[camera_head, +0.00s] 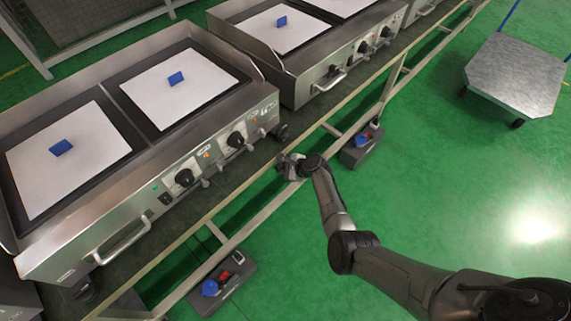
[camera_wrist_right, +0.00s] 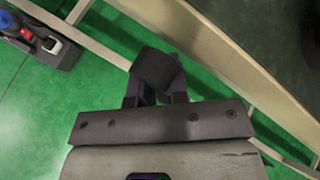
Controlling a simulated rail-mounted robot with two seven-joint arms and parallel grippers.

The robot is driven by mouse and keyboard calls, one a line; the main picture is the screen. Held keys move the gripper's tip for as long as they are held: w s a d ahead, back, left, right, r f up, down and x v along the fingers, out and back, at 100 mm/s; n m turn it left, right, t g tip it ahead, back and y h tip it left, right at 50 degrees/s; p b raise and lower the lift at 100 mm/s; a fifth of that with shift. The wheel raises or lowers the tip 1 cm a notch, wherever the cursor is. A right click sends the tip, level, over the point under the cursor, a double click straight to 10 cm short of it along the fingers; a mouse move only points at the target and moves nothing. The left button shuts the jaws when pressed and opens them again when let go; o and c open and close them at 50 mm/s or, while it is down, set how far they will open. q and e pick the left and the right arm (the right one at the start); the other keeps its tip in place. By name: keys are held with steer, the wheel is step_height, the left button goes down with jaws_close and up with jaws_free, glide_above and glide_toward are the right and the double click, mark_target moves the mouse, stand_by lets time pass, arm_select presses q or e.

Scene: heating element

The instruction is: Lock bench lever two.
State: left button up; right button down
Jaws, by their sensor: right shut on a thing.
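My right gripper (camera_head: 288,166) is just off the front edge of the bench, by the gap between the two griddles in the head view. In the right wrist view its fingers (camera_wrist_right: 156,97) are shut on a small dark block (camera_wrist_right: 154,66). I cannot tell whether this block is bench lever two, as the gripper hides most of it in the head view. No lever is clearly readable elsewhere. My left gripper is not in view.
The near griddle (camera_head: 95,220) and a second griddle (camera_head: 320,75) stand on the bench. Dark boxes with blue and red parts lie below, one at front (camera_head: 222,281) and another farther back (camera_head: 362,146). A metal cart (camera_head: 518,75) stands right. Green floor is clear between.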

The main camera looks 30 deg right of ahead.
steer(key=shift+a+m+y, duration=0.15)
steer(key=shift+m+y, duration=0.15)
steer(key=shift+y, duration=0.4)
steer(key=shift+s+a+f+m+y, duration=0.15)
steer(key=shift+a+m+y, duration=0.15)
steer(key=shift+m+y, duration=0.55)
steer(key=c, duration=1.4)
jaws_free()
